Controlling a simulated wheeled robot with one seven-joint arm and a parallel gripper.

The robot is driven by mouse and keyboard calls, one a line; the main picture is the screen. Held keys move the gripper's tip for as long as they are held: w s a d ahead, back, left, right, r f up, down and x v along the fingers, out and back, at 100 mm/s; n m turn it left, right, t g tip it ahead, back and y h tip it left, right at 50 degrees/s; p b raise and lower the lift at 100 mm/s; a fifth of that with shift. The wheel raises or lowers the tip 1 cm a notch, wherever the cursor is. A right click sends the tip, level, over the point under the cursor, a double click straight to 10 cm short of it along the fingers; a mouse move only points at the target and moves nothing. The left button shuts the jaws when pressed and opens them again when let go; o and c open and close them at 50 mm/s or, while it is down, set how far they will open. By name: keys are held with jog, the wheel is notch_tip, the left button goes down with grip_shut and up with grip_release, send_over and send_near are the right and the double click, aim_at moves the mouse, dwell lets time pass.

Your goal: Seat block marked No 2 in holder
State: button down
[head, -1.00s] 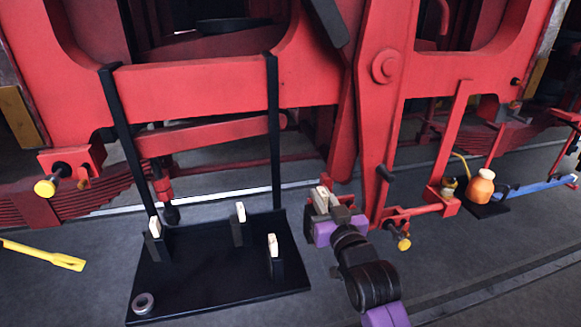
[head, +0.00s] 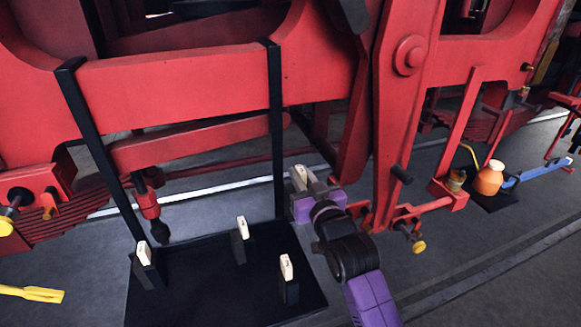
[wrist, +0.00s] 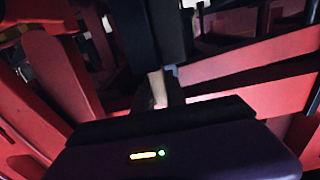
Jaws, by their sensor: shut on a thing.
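My gripper (head: 302,184) is shut on a cream block (head: 298,175), held upright just right of the right black strap and above the floor. In the wrist view the pale block (wrist: 157,90) shows between the dark fingers. Its marking cannot be read. Three other cream blocks stand in black posts on the black tray (head: 190,295): one at left (head: 144,253), one at the back (head: 242,226) and one at right (head: 287,267). Their small dark marks are too small to read. I cannot tell which place is the holder for No 2.
Two black straps (head: 276,130) run down from the red frame (head: 180,85) to the tray. A red lever (head: 395,130) stands right of my gripper. An orange jug (head: 489,178) and a blue tool (head: 540,172) lie at right, a yellow tool (head: 32,294) at left.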

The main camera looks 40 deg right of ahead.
jog(key=shift+d+r, duration=0.1)
jog(key=shift+d, duration=0.25)
jog(key=s+d+f+b, duration=0.1)
jog(key=s+d+b, duration=0.1)
jog(key=d+b, duration=0.4)
jog(key=shift+s+d+f, duration=0.15)
jog(key=shift+d+f, duration=0.2)
jog(key=shift+d, duration=0.6)
jog(key=shift+s+f+b, duration=0.1)
jog(key=shift+f+b, duration=0.05)
jog(key=shift+b, duration=0.25)
